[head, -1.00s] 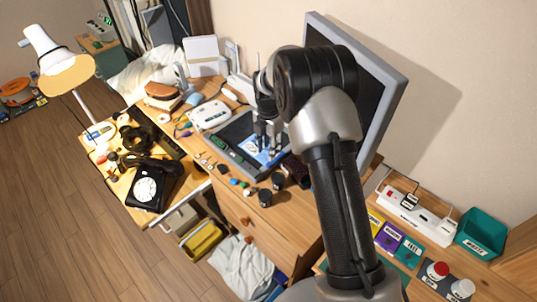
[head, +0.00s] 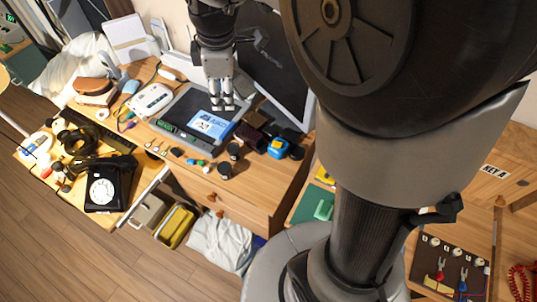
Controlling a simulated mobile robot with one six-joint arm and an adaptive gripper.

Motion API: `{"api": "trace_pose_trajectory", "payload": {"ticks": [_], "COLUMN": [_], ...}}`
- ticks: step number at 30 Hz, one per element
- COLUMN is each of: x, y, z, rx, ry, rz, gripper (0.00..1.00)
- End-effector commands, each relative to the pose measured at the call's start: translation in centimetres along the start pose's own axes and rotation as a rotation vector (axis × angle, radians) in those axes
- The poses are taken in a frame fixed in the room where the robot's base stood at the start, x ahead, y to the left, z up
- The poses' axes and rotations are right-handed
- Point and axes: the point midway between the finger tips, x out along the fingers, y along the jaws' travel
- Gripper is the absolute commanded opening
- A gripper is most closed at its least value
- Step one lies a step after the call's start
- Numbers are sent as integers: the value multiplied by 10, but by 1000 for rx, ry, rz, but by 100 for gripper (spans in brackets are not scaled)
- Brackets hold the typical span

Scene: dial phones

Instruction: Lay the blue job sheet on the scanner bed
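The blue job sheet (head: 208,124), blue and white with print, lies on the dark bed of the scanner (head: 182,106), towards its front right part. It looks flat and slightly turned, and no part clearly hangs over the rim. My gripper (head: 222,106) points down just behind the sheet's upper right edge, over the bed. Its two fingers look apart with a narrow gap and nothing visible between them. Whether the fingertips touch the bed or the sheet cannot be told from this view.
A dark monitor (head: 270,65) stands behind the scanner. A white device (head: 152,99) lies to its left. Small dark jars (head: 225,170), a blue tape measure (head: 278,147) and small coloured pieces crowd the desk's front. A black dial phone (head: 104,190) sits on the left table.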

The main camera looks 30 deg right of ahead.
Motion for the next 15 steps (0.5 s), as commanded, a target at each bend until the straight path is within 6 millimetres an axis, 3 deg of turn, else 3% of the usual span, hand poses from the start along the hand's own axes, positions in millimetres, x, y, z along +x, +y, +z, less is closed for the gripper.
{"api": "trace_pose_trajectory", "payload": {"ticks": [1,6,10,15], "x": [-16,-51,-66,-72], "y": [-15,-66,-107,-156], "z": [6,27,44,64], "rx": [81,389,624,910], "ry": [9,44,81,137], "rz": [21,68,98,124], "gripper": [34,34,34,34]}}
